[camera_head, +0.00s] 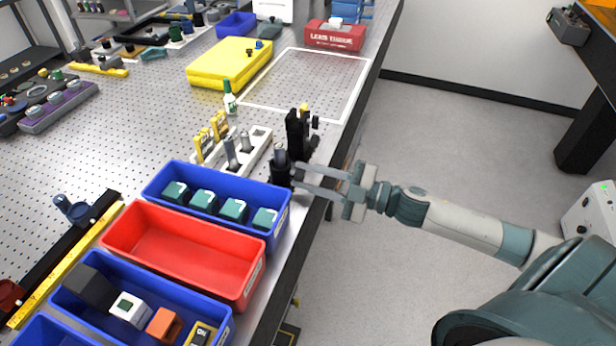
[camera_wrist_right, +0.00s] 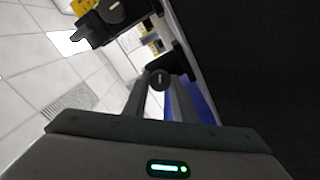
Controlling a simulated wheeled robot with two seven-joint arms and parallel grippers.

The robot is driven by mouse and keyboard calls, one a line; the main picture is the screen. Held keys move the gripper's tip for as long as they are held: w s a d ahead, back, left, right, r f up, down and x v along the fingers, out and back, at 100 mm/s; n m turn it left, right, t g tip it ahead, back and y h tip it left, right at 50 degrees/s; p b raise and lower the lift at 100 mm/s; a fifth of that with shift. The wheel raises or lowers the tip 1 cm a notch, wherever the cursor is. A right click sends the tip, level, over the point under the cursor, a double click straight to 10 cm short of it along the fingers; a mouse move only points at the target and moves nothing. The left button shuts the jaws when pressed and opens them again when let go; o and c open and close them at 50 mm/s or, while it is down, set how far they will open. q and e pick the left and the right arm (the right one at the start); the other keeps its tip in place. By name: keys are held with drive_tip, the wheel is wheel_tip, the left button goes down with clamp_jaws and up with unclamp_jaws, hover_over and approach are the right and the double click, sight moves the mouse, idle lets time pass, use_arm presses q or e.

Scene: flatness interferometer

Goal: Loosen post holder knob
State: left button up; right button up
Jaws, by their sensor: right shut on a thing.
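A black post holder (camera_head: 279,170) stands at the table's right edge, just behind the blue bin of teal blocks. My right gripper (camera_head: 294,174) reaches in from the right, its two fingers at the side of this holder. In the right wrist view, a round dark knob (camera_wrist_right: 160,79) with a light line on its face sits between the fingertips, and the gripper is shut on it. In the head view the knob is too small and covered to make out. My left gripper is not in view.
A taller black mount (camera_head: 297,132) with side knobs stands close behind the holder. A white rack (camera_head: 262,138) with posts is to the left. A blue bin (camera_head: 151,188) and a red bin (camera_head: 182,250) are in front.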

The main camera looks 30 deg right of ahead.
drive_tip(key=n+b, duration=0.1)
drive_tip(key=n, duration=0.3)
drive_tip(key=shift+n, duration=0.4)
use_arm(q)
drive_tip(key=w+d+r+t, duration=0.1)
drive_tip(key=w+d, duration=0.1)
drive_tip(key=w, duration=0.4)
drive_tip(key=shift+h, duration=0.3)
use_arm(e)
drive_tip(key=shift+n, duration=0.4)
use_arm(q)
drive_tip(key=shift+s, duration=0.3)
use_arm(e)
drive_tip(key=o, duration=1)
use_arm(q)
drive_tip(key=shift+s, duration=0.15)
use_arm(e)
drive_tip(key=shift+o, duration=0.2)
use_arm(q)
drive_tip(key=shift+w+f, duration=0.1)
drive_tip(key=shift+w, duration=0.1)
use_arm(e)
drive_tip(key=shift+s+d+f, duration=0.1)
drive_tip(key=shift+s, duration=0.05)
